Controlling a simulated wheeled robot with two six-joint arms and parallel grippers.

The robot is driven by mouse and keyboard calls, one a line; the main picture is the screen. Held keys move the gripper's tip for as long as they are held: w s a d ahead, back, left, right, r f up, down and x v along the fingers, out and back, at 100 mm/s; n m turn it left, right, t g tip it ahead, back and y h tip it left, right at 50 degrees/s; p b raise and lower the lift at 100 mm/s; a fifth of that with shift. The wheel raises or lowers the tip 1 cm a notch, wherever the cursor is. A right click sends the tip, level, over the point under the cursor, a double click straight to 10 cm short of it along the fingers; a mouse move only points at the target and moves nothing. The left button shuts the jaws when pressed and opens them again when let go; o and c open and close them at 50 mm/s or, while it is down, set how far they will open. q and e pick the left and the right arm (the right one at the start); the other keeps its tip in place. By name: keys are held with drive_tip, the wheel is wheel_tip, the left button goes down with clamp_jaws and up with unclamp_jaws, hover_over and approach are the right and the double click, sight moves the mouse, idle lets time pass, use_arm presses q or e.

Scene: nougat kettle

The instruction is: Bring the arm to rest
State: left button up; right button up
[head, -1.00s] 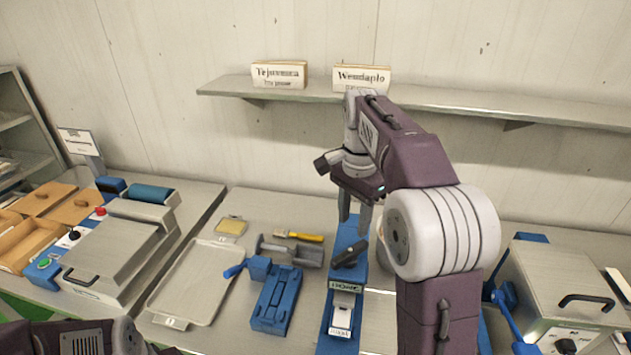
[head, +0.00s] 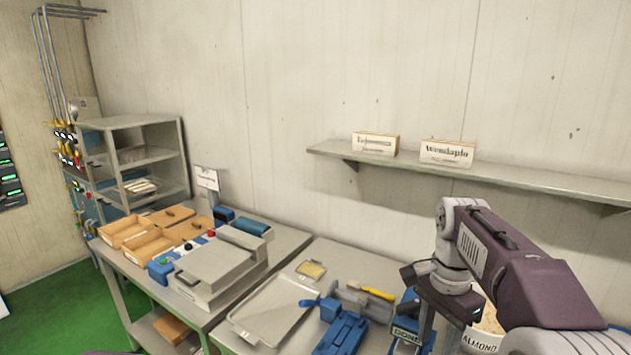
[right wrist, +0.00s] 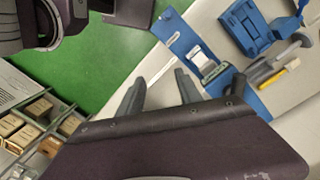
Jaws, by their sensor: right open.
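My right arm (head: 520,270) is purple and pale grey and reaches in from the lower right in the head view. Its gripper (head: 432,336) points down with its fingers apart, over the bench by a blue stand (head: 408,325). The fingertips are near the bottom edge of the head view. The right wrist view shows both fingers of the right gripper (right wrist: 160,82) spread with nothing between them. My left gripper is in neither view.
On the bench are a metal tray (head: 262,312), a blue clamp-like device (head: 342,335), a yellow-handled brush (head: 372,291) and a tub labelled almond (head: 487,335). A lidded press (head: 215,270) stands left. A wall shelf (head: 500,181) runs behind the arm. Green floor (head: 55,290) is clear.

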drive_tip(key=s+a+f+n, duration=0.1)
drive_tip(key=s+f+n, duration=0.2)
drive_tip(key=f, duration=0.4)
drive_tip(key=s+a+f+n+t, duration=0.1)
drive_tip(key=s+a+f+n, duration=0.1)
drive_tip(key=f+n, duration=0.3)
drive_tip(key=s+a+f+n+b, duration=0.1)
drive_tip(key=s+f+n, duration=0.3)
drive_tip(key=f, duration=0.4)
drive_tip(key=shift+s+a+f+n+t, duration=0.2)
drive_tip(key=shift+s+f+n+t, duration=0.1)
drive_tip(key=shift+n+t, duration=0.15)
